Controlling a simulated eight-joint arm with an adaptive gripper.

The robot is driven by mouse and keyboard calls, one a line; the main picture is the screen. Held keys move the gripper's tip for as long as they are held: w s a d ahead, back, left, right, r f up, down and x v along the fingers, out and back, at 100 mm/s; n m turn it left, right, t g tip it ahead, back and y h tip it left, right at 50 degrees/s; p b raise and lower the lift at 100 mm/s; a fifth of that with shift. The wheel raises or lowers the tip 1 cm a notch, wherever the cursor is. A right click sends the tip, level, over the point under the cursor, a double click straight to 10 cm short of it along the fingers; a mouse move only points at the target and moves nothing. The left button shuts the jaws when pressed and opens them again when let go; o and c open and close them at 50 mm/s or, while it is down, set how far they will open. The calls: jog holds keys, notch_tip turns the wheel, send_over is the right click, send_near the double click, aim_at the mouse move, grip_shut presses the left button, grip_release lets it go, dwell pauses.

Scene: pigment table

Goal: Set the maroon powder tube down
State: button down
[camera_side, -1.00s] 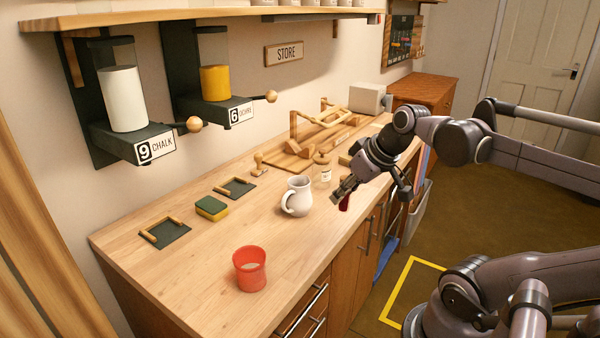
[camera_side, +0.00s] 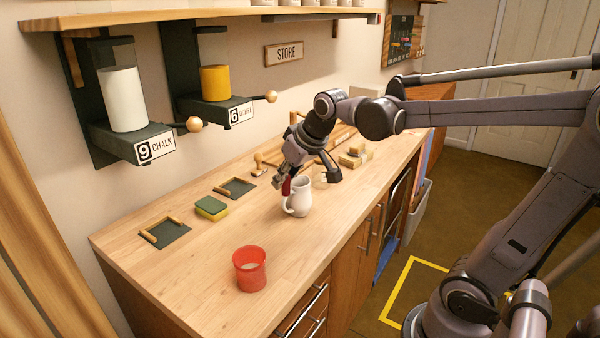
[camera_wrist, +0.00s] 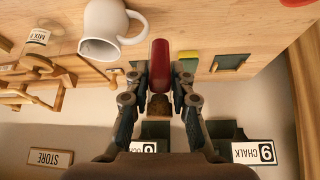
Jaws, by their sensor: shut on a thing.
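The maroon powder tube (camera_wrist: 160,65) is held between the fingers of my gripper (camera_wrist: 160,82) in the wrist view. In the side view the tube (camera_side: 286,187) shows as a small dark red piece below my gripper (camera_side: 283,180), beside the white jug (camera_side: 299,197). My gripper is shut on the tube and is over the back half of the counter. The tube appears above the wood, but its lower end is hard to make out. In the wrist view the jug (camera_wrist: 103,30) is just left of the tube.
A red cup (camera_side: 249,270) stands at the front of the counter (camera_side: 190,275). A green and yellow sponge (camera_side: 211,208) and dark trays (camera_side: 165,233) lie along the wall side. Chalk (camera_side: 124,100) and ochre (camera_side: 215,84) dispensers hang above. Bare wood lies between jug and cup.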

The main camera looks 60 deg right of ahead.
jog(key=w+a+f, duration=0.2)
jog(key=w+a, duration=0.2)
jog(key=w, duration=0.3)
jog(key=shift+a+f, duration=0.15)
jog(key=shift+f, duration=2.25)
jog(key=shift+a+f, duration=0.1)
jog(key=shift+f, duration=2.3)
jog(key=shift+f, duration=0.15)
jog(key=c, duration=1.2)
grip_release()
jog(key=shift+o, duration=0.2)
